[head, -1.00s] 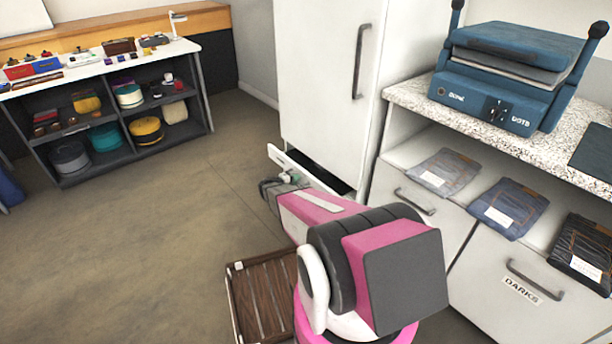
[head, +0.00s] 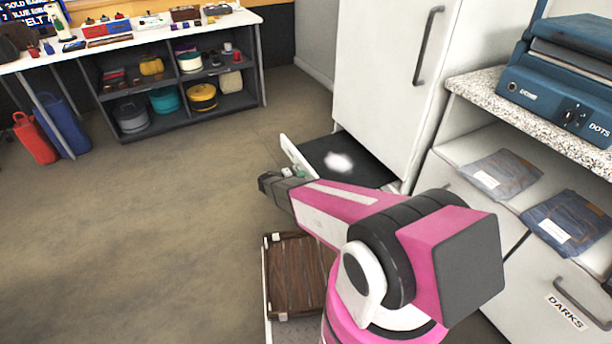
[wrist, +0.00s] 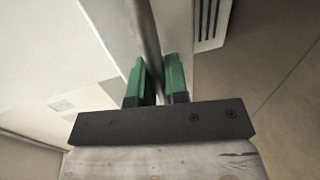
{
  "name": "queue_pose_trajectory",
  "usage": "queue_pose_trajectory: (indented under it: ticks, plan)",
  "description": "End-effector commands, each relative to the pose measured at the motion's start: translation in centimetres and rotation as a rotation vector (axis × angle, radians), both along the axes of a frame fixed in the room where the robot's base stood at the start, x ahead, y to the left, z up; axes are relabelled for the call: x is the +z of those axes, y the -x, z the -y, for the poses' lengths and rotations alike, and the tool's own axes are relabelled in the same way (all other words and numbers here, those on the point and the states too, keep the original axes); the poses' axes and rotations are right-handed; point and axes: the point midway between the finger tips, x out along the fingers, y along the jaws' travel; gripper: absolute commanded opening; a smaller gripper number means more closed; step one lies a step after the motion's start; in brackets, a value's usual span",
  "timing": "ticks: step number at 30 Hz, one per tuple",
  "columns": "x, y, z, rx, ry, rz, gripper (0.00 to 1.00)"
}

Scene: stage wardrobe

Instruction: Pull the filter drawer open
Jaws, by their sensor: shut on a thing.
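The filter drawer (head: 355,158) is a low drawer at the foot of the tall white cabinet (head: 385,75). It stands pulled out, with its white front panel (head: 291,158) away from the cabinet and its dark inside showing. A pale fluffy lump (head: 339,162) is inside it. My gripper (head: 296,172) is at the outer side of the drawer front. In the wrist view its green-padded fingers (wrist: 156,85) are closed around a grey bar handle (wrist: 147,45). The arm hides part of the drawer's near side.
A dark shelf unit (head: 180,85) with colored tubs is at the back left. Blue and red bags (head: 62,122) lean there. Open floor lies left of the drawer.

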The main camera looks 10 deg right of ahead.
Motion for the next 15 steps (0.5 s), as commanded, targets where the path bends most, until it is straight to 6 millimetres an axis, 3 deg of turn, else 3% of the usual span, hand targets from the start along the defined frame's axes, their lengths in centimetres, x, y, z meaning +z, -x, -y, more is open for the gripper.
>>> queue_pose_trajectory:
  ticks: [11, 12, 13, 15]
  plan:
    - [-0.02, 0.00, -0.18, 0.000, 0.000, 0.000, 0.00]
    - [-0.02, -0.01, -0.18, 0.001, 0.000, 0.000, 0.28]
    - [-0.02, -0.01, -0.17, 0.001, 0.000, 0.000, 0.37]
    - [-0.01, 0.01, -0.16, 0.001, 0.000, 0.000, 0.39]
